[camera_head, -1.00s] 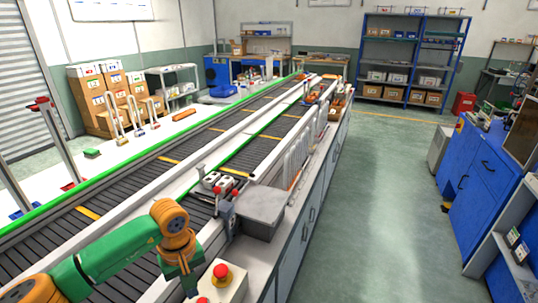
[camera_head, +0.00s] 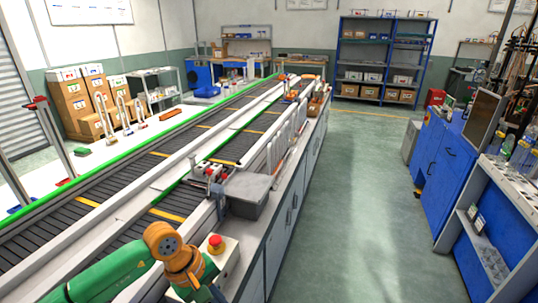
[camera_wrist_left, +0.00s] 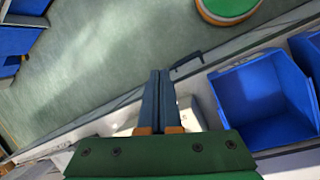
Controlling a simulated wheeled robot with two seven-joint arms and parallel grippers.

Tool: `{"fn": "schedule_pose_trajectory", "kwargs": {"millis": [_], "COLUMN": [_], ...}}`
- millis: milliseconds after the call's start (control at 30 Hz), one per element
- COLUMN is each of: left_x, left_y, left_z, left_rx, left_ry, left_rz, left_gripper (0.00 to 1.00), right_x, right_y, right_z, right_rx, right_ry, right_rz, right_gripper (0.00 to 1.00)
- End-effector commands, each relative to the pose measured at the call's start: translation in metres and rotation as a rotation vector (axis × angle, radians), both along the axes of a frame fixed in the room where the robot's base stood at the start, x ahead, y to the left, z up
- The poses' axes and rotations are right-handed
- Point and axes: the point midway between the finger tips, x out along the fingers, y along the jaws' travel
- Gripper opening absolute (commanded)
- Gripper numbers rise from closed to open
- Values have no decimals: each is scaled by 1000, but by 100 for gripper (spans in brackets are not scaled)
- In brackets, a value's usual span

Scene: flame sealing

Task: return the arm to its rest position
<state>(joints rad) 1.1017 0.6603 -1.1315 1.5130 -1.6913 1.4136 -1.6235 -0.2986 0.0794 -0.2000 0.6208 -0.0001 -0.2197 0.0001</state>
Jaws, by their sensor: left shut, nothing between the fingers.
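My left arm, green with orange joints, enters at the lower left of the head view and its forearm runs to the bottom edge. My left gripper (camera_wrist_left: 159,78) shows in the left wrist view with its two dark fingers pressed together and nothing between them. It points out over the edge of a counter, with the green floor beyond. In the head view the fingers are not clearly seen at the bottom edge. My right gripper is in no view.
In the head view, a conveyor (camera_head: 80,216) runs away beside the left arm. A red button (camera_head: 216,241) and a grey box (camera_head: 247,194) stand close to it. Blue cabinets (camera_head: 436,155) stand right; the aisle floor is clear. A blue bin (camera_wrist_left: 247,100) lies right of the fingers.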

Motion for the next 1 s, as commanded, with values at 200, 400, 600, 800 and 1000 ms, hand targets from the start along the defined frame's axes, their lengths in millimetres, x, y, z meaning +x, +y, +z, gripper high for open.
{"fn": "schedule_pose_trajectory", "kwargs": {"millis": [200, 400, 600, 800, 1000], "left_x": [-21, -30, 52, 5, -81], "left_y": [-93, -179, -46, 45, 65], "left_z": [22, 130, 154, 17, -57], "left_rx": [-412, -1177, 2112, 1203, 774], "left_ry": [90, 503, -1610, -1132, -778], "left_rz": [127, 556, -1652, -1282, -1056], "left_gripper": [0, 0, 0, 0, 0], "right_x": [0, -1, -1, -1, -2], "right_y": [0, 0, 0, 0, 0], "right_z": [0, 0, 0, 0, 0], "right_rx": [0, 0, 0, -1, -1], "right_ry": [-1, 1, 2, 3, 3], "right_rz": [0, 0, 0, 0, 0], "right_gripper": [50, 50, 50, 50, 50]}}
